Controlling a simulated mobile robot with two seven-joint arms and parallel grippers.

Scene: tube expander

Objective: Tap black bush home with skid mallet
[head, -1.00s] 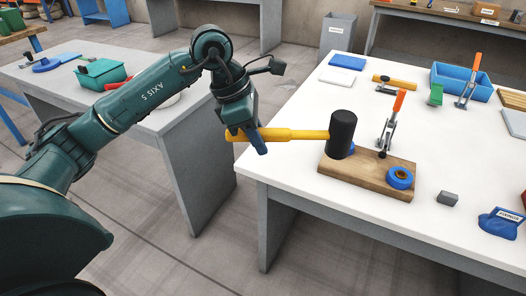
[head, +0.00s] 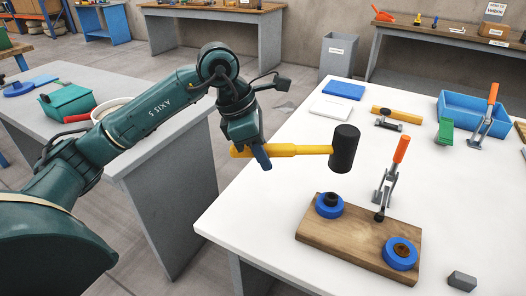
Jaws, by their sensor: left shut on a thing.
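My left gripper (head: 260,153) is shut on the yellow handle of the mallet (head: 292,150). The mallet's black head (head: 344,148) is in the air, above and behind the wooden board (head: 345,237) in the picture. The board lies on the white table. At its left end a blue ring (head: 329,211) holds the black bush (head: 331,198), whose top stands above the ring. At its right end another blue ring (head: 398,262) has a dark brown centre. The mallet head appears clear of both rings. My right gripper is out of view.
A toggle clamp with an orange handle (head: 401,149) stands at the board's back edge. A grey block (head: 462,281) lies to the right. Behind are a second yellow-handled tool (head: 398,115), a green piece (head: 446,131) and a blue tray (head: 480,107). The table's front left is bare.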

